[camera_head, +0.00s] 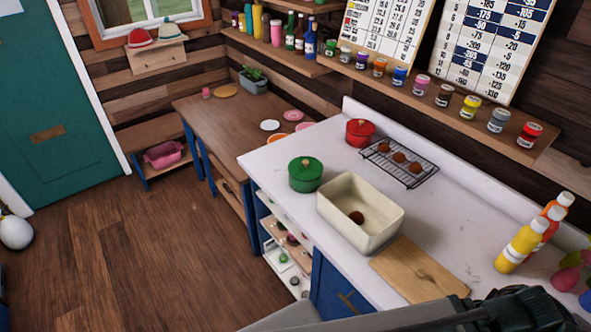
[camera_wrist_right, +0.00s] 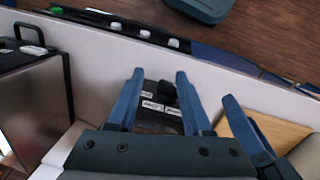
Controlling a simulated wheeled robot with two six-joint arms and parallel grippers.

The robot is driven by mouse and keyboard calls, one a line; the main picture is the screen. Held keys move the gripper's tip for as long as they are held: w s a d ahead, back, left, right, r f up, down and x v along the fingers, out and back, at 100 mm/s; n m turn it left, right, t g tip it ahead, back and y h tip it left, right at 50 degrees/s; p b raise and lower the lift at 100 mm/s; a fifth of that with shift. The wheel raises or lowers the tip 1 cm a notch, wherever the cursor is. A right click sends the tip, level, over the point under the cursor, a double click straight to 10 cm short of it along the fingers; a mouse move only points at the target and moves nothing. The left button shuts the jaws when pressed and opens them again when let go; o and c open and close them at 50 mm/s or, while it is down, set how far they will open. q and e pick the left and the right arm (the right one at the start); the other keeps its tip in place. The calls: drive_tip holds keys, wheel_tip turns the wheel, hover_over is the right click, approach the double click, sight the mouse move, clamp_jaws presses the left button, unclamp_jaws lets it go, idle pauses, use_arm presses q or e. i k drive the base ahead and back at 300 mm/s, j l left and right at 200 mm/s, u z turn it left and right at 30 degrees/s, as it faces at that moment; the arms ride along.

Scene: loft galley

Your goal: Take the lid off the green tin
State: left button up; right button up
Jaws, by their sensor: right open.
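The green tin (camera_head: 306,177) stands upright on the white counter, near its far left corner. Its green lid (camera_head: 306,164) with a pale knob sits on top of it. My right gripper (camera_wrist_right: 157,76) shows in the wrist view with its two blue fingers spread apart. Nothing is held between them, and the tin is not in that view. Part of a dark arm or gripper of mine is at the lower right of the head view, well away from the tin. More blue finger-like parts show at the right of the wrist view; I cannot tell their opening.
A cream bin (camera_head: 335,213) stands just right of the tin. A red pot (camera_head: 360,132) and a wire rack (camera_head: 425,172) with brown buns are behind. A wooden board (camera_head: 418,272) and bottles (camera_head: 522,243) are nearer. A dark labelled object (camera_wrist_right: 155,118) shows beyond my right fingers.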

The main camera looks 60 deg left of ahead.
sight(304, 168)
drive_tip(key=u, duration=2.05)
